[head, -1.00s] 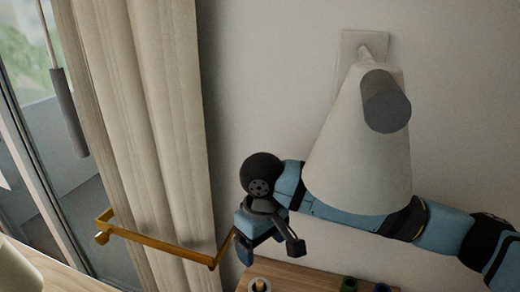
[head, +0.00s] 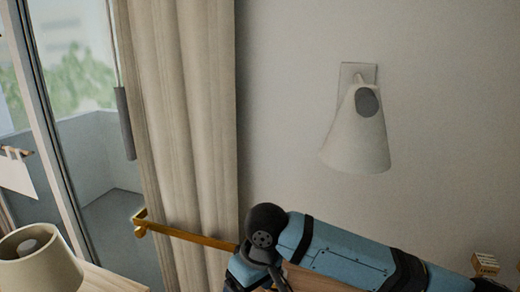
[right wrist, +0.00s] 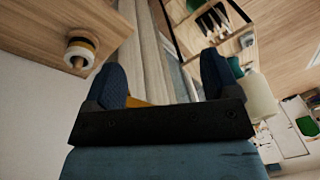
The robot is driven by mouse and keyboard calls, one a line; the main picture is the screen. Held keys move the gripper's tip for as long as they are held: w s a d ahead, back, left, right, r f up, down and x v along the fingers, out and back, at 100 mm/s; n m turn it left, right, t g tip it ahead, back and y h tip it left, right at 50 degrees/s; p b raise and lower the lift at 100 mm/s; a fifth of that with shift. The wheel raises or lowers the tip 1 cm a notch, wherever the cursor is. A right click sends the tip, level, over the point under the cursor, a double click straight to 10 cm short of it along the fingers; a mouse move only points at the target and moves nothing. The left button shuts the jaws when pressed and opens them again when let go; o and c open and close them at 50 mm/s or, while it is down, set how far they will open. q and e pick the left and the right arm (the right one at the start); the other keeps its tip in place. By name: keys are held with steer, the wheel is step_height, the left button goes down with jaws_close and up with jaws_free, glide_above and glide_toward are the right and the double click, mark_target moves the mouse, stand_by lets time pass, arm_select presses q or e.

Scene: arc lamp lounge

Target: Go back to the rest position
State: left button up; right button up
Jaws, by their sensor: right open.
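My right arm comes in from the right in the head view, and its wrist (head: 262,240) is at the bottom, below the wall lamp. The fingers are cut off or hidden there. In the right wrist view my right gripper (right wrist: 163,82) is open, with two dark blue fingers spread apart and nothing seen held between them. My left gripper is not in view.
A brass bar (head: 190,236) runs in front of the beige curtain (head: 185,130) up to my right wrist; contact is unclear. A white cone lamp (head: 357,135) hangs on the wall. A table lamp (head: 38,262) stands lower left. A small box (head: 485,264) is lower right.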

step_height(320, 180, down, 11)
steer(key=s+m+t+y+p, duration=0.2)
steer(key=m+t+y+p, duration=0.1)
steer(key=t+y, duration=0.3)
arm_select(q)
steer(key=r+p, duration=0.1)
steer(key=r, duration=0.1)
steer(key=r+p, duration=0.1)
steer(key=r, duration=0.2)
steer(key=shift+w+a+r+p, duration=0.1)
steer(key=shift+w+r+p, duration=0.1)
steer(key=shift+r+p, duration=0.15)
arm_select(e)
steer(key=s+d+f+m+t+h, duration=0.1)
steer(key=s+d+f, duration=0.3)
steer(key=d, duration=0.3)
steer(key=s+d+f+t+h, duration=0.2)
steer(key=s+d+f, duration=0.2)
steer(key=s+d, duration=0.2)
steer(key=s+d+f+m+t+h, duration=0.1)
steer(key=s+d+f, duration=0.3)
steer(key=d, duration=0.5)
steer(key=shift+s+f+m+t+h, duration=0.3)
steer(key=shift+s+f+t+h, duration=0.15)
steer(key=shift+s, duration=0.35)
